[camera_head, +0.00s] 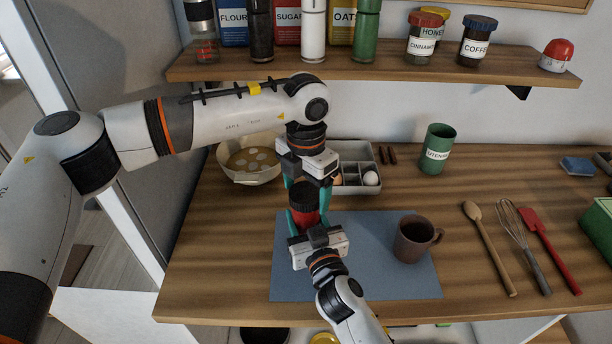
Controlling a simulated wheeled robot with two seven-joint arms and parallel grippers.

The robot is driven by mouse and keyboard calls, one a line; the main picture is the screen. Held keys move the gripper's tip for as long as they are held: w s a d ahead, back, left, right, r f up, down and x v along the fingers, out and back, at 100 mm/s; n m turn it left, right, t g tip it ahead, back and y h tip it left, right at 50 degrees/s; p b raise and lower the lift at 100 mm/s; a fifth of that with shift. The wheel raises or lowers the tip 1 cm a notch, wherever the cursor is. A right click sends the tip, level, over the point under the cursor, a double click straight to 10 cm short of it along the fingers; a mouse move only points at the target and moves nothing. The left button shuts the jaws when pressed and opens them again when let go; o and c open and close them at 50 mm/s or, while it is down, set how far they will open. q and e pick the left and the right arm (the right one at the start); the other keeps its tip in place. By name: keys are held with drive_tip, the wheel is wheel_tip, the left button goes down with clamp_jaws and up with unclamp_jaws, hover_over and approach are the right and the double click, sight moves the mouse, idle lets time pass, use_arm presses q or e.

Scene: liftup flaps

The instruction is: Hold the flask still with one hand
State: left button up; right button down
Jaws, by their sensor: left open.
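The flask (304,206), red with a dark top, stands near the back left edge of the blue mat, between my two grippers. My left gripper (306,190) points down over its top from above. Its teal fingers are apart, on either side of the flask's top. My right gripper (307,224) reaches in from the front, low down, with teal fingers on both sides of the flask's red body. I cannot tell whether those fingers press on it. The gripper bodies hide parts of the flask, including its base.
The blue mat (380,281) also bears a brown mug (411,240) to the right. Behind are a bowl (248,168), an egg tray (352,188) and a green utensil pot (437,150). A spoon, whisk and spatula lie right. A loaded shelf (390,72) overhangs the back.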

use_arm(q)
drive_tip(key=shift+f, duration=0.1)
drive_tip(key=c, duration=1)
drive_tip(key=shift+m, duration=1)
drive_tip(key=shift+c, duration=0.2)
drive_tip(key=o, duration=1.2)
wheel_tip(320, 180, up, 12)
drive_tip(key=shift+r, duration=0.1)
